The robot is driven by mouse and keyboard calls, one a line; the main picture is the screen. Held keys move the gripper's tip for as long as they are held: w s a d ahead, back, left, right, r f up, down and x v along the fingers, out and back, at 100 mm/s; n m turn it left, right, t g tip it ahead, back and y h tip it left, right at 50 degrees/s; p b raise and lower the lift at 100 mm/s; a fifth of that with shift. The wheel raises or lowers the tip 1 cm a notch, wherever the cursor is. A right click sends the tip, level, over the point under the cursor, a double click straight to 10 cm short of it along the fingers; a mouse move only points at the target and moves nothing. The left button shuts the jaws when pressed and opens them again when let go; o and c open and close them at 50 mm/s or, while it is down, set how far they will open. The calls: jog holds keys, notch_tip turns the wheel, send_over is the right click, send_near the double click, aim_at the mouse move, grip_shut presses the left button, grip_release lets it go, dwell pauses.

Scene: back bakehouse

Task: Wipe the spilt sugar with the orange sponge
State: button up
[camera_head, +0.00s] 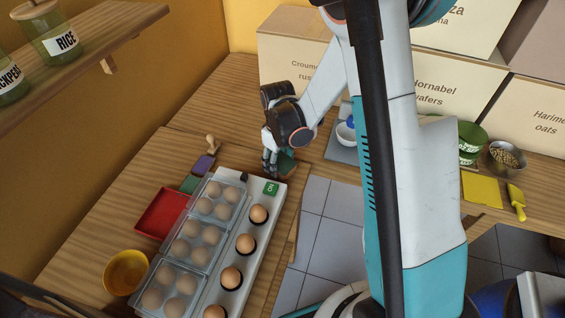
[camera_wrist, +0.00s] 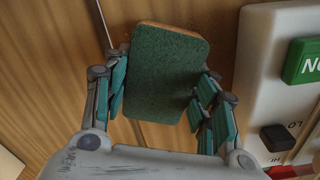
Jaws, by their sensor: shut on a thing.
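My gripper (camera_head: 273,166) is low over the wooden counter, just past the far end of the white egg device. In the wrist view its teal-padded fingers (camera_wrist: 160,88) stand on both sides of a sponge (camera_wrist: 155,75) and are shut on it. The sponge shows a dark green face, with an orange-tan edge along its rim. In the head view a green part of the sponge (camera_head: 287,163) shows beside the fingers. I cannot tell whether it touches the counter. I cannot make out spilt sugar in either view.
The white device (camera_head: 262,222) with brown eggs and a green label stands close by. Left of it are clear egg boxes (camera_head: 203,232), a red tray (camera_head: 163,213), a yellow bowl (camera_head: 126,272) and a purple block (camera_head: 203,165). The counter behind (camera_head: 215,100) is bare.

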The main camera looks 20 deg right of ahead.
jog(key=shift+w+a+r, duration=0.1)
jog(key=shift+w+a, duration=0.4)
jog(key=shift+a, duration=0.15)
jog(key=shift+w+a+r+p, duration=0.15)
jog(key=shift+p, duration=0.15)
jog(key=r, duration=0.2)
jog(key=r+p, duration=0.1)
jog(key=shift+s+d, duration=0.2)
jog(key=shift+s, duration=0.05)
jog(key=shift+w+a+r+p, duration=0.1)
jog(key=shift+w+r+p, duration=0.1)
jog(key=shift+r+p, duration=0.3)
jog(key=shift+s+r+p, duration=0.1)
jog(key=shift+r+p, duration=0.85)
jog(key=shift+r, duration=0.95)
